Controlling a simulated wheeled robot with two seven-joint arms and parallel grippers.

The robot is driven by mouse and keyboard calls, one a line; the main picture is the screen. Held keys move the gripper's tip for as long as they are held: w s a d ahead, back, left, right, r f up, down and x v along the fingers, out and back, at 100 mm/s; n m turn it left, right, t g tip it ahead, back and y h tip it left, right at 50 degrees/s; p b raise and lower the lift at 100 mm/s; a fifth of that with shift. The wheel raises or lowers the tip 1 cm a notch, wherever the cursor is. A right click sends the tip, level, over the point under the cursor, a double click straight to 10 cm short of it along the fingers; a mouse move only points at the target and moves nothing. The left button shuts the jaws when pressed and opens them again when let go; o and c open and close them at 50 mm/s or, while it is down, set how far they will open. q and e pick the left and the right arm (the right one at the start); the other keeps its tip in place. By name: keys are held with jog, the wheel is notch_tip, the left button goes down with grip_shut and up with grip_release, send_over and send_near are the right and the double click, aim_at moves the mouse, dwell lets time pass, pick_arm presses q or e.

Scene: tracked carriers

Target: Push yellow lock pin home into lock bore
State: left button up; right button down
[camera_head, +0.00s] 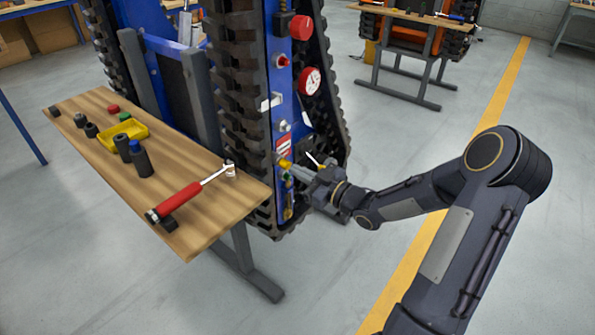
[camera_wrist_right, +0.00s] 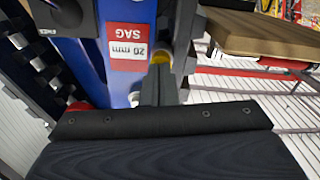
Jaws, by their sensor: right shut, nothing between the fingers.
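The yellow lock pin (camera_head: 285,164) shows as a small yellow end on the blue side plate of the tracked carrier (camera_head: 281,110), below a red and white label. My right gripper (camera_head: 295,170) reaches it from the right, its fingertips at the pin. In the right wrist view the shut, empty fingertips (camera_wrist_right: 160,75) point at the yellow pin (camera_wrist_right: 161,55). They look in line with it; whether they touch I cannot tell. The lock bore is hidden behind the pin and fingers. My left gripper is not in view.
A wooden bench (camera_head: 215,215) left of the carrier holds a red-handled wrench (camera_head: 180,198), a yellow tray (camera_head: 124,134) and several dark cylinders. Black track (camera_head: 240,90) flanks the blue plate.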

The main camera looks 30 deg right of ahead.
jog(key=v, duration=0.9)
jog(key=shift+w+a+n+b, duration=0.6)
jog(key=shift+w+n+b, duration=0.9)
jog(key=shift+b, duration=0.1)
jog(key=shift+w+a+n+b, duration=0.65)
jog(key=shift+w+n+b, duration=0.7)
jog(key=shift+n+b, duration=0.2)
jog(key=shift+w+a+n+b, duration=0.6)
jog(key=shift+w+n+b, duration=0.85)
jog(key=shift+b, duration=0.2)
jog(key=shift+w+a+r, duration=0.15)
jog(key=shift+w, duration=0.15)
jog(key=shift+s, duration=0.2)
